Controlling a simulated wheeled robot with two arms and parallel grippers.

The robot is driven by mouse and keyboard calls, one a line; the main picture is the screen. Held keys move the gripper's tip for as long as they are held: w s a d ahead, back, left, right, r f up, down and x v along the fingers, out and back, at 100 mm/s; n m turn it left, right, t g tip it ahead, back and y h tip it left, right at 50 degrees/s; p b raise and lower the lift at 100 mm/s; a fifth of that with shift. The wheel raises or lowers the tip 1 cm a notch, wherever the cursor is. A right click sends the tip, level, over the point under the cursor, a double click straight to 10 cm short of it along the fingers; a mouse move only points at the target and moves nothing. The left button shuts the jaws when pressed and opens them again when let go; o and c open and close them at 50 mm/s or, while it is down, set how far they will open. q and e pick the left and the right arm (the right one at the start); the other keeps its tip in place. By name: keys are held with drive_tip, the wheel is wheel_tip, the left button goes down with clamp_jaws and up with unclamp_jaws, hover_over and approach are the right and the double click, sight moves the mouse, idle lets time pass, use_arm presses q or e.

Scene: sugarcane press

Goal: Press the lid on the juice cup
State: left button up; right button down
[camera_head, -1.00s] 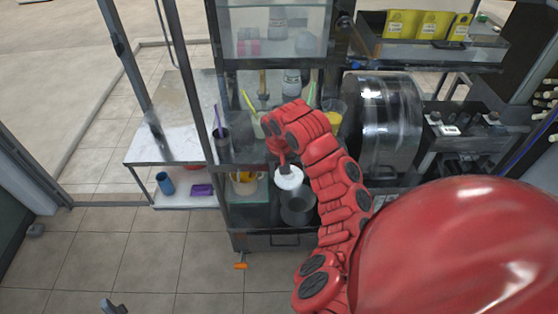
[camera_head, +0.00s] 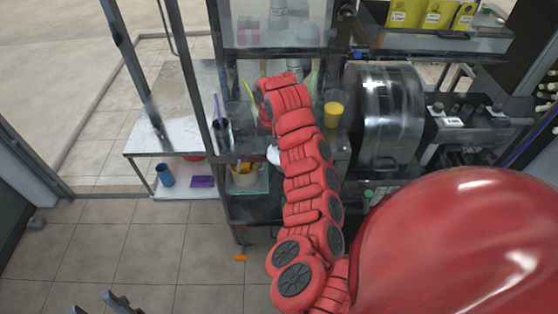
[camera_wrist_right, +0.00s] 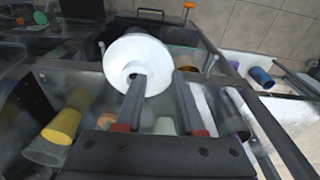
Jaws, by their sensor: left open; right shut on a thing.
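The juice cup (camera_head: 333,113), with yellow juice inside, stands on the counter to the right of my right arm in the head view. It also shows at the lower left of the right wrist view (camera_wrist_right: 60,126). My right gripper (camera_wrist_right: 160,80) is shut on the round white lid (camera_wrist_right: 150,50), which sits at its fingertips, apart from the cup. In the head view only an edge of the lid (camera_head: 273,155) shows beside my right arm; the fingers are hidden there. My left gripper (camera_head: 94,302) is open and empty at the bottom left, over the floor.
A metal press drum (camera_head: 384,120) stands right of the cup. A dark cup with a purple straw (camera_head: 221,132) stands at the counter's left. A glass case (camera_head: 275,30) rises behind. A side table (camera_head: 165,110) stands left, with a blue cup (camera_head: 165,178) on its lower shelf.

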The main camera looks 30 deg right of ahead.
drive_tip(key=shift+w+a+r+n+b, duration=0.5)
drive_tip(key=shift+w+a+r+b, duration=1)
drive_tip(key=shift+w, duration=1.55)
drive_tip(key=a+f+n+b, duration=0.1)
drive_tip(key=a+n+b, duration=0.4)
drive_tip(key=a, duration=0.8)
drive_tip(key=shift+w+a+y+b, duration=0.25)
drive_tip(key=shift+y+b, duration=0.05)
drive_tip(key=shift+b, duration=0.3)
